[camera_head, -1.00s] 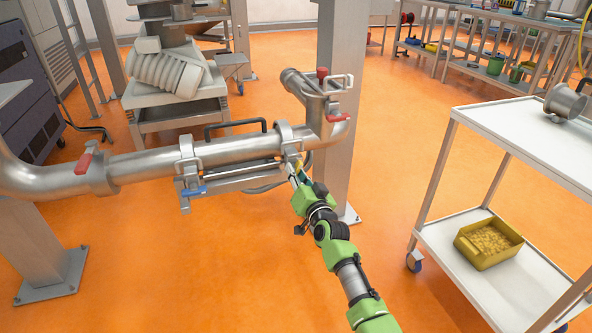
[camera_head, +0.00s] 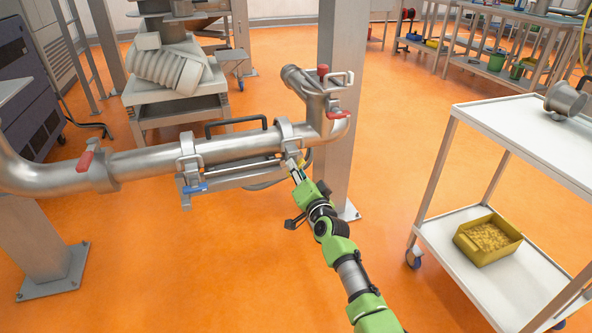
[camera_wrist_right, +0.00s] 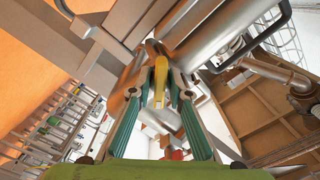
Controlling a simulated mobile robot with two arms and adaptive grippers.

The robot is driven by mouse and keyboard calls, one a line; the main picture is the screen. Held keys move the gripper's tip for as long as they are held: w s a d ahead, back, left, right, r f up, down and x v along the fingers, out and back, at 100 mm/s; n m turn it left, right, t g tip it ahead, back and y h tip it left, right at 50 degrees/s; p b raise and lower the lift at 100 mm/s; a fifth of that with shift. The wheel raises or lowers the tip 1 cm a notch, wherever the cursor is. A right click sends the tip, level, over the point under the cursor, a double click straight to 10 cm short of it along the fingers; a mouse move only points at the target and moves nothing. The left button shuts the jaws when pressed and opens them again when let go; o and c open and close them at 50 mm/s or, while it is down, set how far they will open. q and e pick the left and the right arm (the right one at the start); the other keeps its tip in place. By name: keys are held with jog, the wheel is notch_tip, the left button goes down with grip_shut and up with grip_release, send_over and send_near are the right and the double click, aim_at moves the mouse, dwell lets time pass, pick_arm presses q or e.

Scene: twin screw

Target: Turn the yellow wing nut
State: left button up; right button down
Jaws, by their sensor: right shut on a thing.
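The yellow wing nut (camera_wrist_right: 158,66) shows in the right wrist view, between the fingertips of my right gripper (camera_wrist_right: 160,85). In the head view my right gripper (camera_head: 294,166) reaches up from below to the clamp (camera_head: 286,142) at the right end of the steel pipe (camera_head: 225,151). It is shut on the wing nut, with its green-padded fingers on both sides. In the head view only a little yellow shows at the fingertips. My left gripper is not in the head view.
A blue-handled clamp (camera_head: 190,187) and red-handled valves (camera_head: 84,162) sit along the pipe. A steel post (camera_head: 341,110) stands close behind my right gripper. A white cart (camera_head: 520,135) with a yellow bin (camera_head: 489,240) stands at right. Open orange floor lies below the pipe.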

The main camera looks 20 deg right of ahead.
jog(key=c, duration=2.1)
grip_release()
jog(key=shift+c, duration=0.2)
jog(key=s, duration=1.2)
jog(key=shift+d, duration=0.2)
